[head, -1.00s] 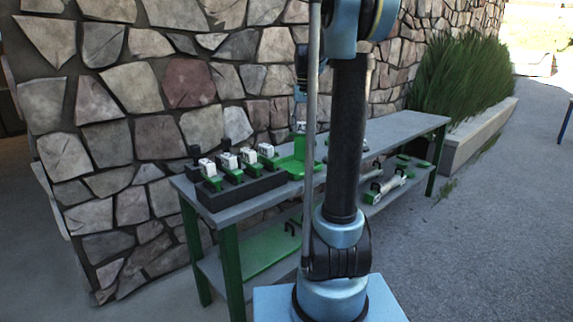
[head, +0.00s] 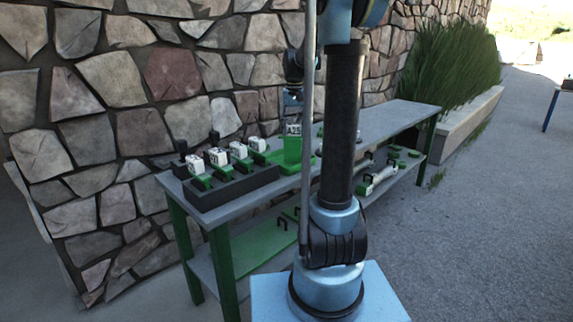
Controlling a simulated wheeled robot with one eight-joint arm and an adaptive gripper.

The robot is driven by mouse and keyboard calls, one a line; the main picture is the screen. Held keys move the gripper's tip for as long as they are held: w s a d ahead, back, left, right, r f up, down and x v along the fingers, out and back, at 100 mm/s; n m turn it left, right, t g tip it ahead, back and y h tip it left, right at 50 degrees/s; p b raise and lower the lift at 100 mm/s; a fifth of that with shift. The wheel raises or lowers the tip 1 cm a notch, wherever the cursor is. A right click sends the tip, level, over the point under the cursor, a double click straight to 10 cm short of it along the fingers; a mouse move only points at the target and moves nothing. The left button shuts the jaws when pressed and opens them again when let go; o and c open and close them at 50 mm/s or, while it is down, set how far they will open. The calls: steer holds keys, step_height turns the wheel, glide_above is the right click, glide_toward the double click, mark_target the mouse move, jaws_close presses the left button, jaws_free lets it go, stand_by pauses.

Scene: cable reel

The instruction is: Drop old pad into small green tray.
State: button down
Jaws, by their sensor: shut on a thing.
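My gripper (head: 292,100) is above the back half of the bench, partly hidden behind my own arm. It is shut on the old pad (head: 293,129), a small block with a white marked face. The small green tray (head: 288,166) stands on the bench just right of the black rack. The pad is directly above or in front of a green upright part at the tray; I cannot tell whether the two touch. The fingertips are too small to make out clearly.
A black rack (head: 232,187) with several white-and-green blocks (head: 219,157) stands at the bench's left end. The grey bench top (head: 395,122) is mostly clear to the right. Its lower shelf (head: 250,258) holds green and white parts. A stone wall rises close behind.

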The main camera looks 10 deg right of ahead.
steer(key=shift+f, duration=0.25)
steer(key=c, duration=0.6)
jaws_free()
steer(key=shift+r, duration=0.1)
step_height(320, 180, up, 12)
